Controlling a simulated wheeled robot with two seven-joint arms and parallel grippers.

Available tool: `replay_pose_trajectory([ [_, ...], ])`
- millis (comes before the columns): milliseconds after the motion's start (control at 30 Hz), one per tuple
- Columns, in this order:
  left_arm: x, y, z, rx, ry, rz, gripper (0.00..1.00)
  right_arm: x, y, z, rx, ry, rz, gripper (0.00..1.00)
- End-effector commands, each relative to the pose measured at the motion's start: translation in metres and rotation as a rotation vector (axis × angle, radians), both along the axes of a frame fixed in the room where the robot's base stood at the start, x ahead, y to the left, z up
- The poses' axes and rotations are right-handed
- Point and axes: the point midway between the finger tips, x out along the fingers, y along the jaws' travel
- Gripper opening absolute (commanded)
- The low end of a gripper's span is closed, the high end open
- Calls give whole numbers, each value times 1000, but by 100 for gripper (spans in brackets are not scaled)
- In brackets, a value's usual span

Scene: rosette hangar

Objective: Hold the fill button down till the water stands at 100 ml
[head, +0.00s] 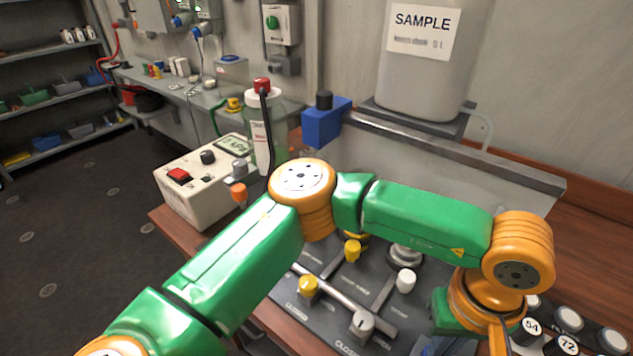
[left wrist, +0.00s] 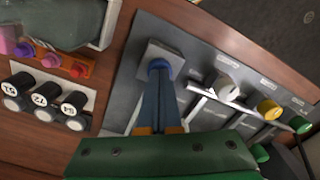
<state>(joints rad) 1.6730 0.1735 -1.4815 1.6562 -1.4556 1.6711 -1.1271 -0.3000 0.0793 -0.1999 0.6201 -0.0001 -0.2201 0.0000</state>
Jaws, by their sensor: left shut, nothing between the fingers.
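The blue fill button (left wrist: 158,65) sits on a grey square plate on the dark control panel (left wrist: 205,60). My left gripper (left wrist: 158,76) is shut and empty, with its fingertips at the button; I cannot tell how far the button is pressed. In the head view my left arm reaches across the panel, and its fingertips are hidden or out of frame. A clear vessel (left wrist: 55,20) shows only in part at the upper left of the left wrist view. No water level or scale can be read on it. My right gripper is not in view.
The panel's valve handles, including yellow (head: 353,250) and white (head: 405,280) knobs, stand under my arm. Numbered black-and-white cylinders (head: 567,343) stand at lower right. A control box (head: 190,190), a red-capped bottle (head: 264,125) and a SAMPLE tank (head: 425,75) stand beyond.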

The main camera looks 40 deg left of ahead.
Motion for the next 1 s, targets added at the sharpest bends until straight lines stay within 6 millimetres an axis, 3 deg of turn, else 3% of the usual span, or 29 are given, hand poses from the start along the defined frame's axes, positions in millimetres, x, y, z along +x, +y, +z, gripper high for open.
replay_pose_trajectory([
  [500, 1, 0, 63, -2, -5, 2, 0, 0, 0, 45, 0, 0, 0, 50],
  [1000, 1, 0, 61, -3, -5, 2, 0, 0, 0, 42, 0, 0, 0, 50],
])
